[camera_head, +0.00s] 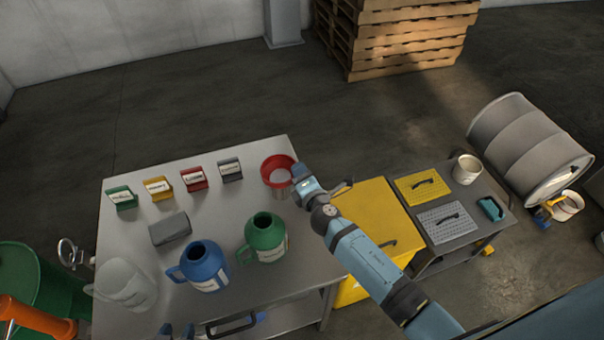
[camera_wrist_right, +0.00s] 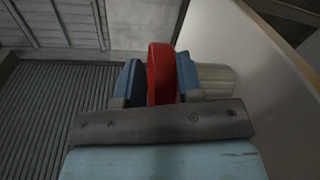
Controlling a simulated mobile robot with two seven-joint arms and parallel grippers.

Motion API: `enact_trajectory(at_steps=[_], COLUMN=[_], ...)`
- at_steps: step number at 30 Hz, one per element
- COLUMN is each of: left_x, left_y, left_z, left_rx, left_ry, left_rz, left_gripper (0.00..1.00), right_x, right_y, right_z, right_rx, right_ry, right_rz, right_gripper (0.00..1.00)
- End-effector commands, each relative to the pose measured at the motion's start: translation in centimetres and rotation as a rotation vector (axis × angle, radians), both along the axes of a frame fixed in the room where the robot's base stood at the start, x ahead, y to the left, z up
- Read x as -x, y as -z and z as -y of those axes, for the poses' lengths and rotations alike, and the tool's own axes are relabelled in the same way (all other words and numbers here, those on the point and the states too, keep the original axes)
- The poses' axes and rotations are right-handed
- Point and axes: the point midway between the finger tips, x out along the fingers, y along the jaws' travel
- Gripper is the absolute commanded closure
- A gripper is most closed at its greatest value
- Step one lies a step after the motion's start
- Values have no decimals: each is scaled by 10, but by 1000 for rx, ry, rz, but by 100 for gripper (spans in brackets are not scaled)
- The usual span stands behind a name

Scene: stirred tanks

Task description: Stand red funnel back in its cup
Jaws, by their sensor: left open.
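The red funnel (camera_head: 266,166) is at the right back edge of the steel table, wide mouth up. In the right wrist view, its red rim (camera_wrist_right: 160,75) lies between the two blue fingers of my right gripper (camera_wrist_right: 161,82), which are closed against it. In the head view, my right gripper (camera_head: 299,177) reaches it from the right. A pale ribbed cup (camera_wrist_right: 214,80) shows just beyond the fingers, on the table side of the funnel. The funnel's spout is hidden, so I cannot tell whether it is inside the cup. My left gripper (camera_head: 177,330) is partly visible at the bottom edge, open and empty.
A blue jug (camera_head: 204,268), a green jug (camera_head: 264,238) and a clear jug (camera_head: 125,287) stand on the table (camera_head: 180,200). Several coloured labelled holders line its back, with a grey block (camera_head: 169,229) before them. A yellow cabinet (camera_head: 375,215) stands right.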

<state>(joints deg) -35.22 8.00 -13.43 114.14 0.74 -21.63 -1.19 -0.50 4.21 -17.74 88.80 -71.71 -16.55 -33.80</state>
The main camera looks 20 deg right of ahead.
Motion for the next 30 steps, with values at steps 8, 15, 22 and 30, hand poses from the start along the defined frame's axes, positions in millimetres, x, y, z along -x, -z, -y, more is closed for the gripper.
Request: enact_trajectory(at_steps=[8, 15, 22, 30], left_x=[-1, 0, -1, 0], left_y=[-3, -15, -13, -2], left_z=[0, 0, 0, 0], left_rx=[1, 1, 2, 0], left_ry=[0, 0, 0, 1], left_rz=[4, 2, 6, -1], left_gripper=[57, 57, 57, 57], right_x=[0, 0, 44, 98], right_y=[-1, -13, -15, -22], right_z=[0, 0, 2, 2], right_rx=[0, 1, 0, 0], right_ry=[0, 0, -1, -1], right_rz=[0, 0, -1, -1], right_gripper=[46, 46, 46, 46])
